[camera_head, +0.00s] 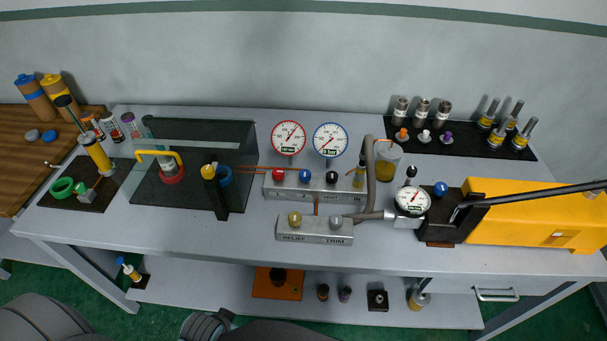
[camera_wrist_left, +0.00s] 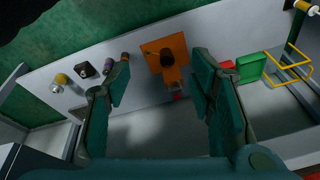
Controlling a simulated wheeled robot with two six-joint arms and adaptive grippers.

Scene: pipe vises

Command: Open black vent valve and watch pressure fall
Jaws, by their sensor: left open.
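A black ball knob (camera_head: 331,177) stands on the long metal manifold block (camera_head: 317,197), whose front lettering seems to include VENT. A red knob (camera_head: 278,174) and a blue knob (camera_head: 304,176) stand left of it. Behind rise a red-rimmed gauge (camera_head: 289,136) and a blue-rimmed gauge (camera_head: 330,139). Both needles point up and right; exact readings are too small. Another black knob (camera_head: 411,171) stands behind a third gauge (camera_head: 412,200) beside the pump. My left gripper (camera_wrist_left: 160,72) is open and empty above the lower shelf, away from the knobs. My right gripper is out of view.
A lower block (camera_head: 314,229) marked RELIEF and TRIM stands in front of the manifold. A grey hose (camera_head: 370,175) arches at its right. A yellow pump (camera_head: 535,214) with a long black lever fills the right. Clear tabletop lies along the front.

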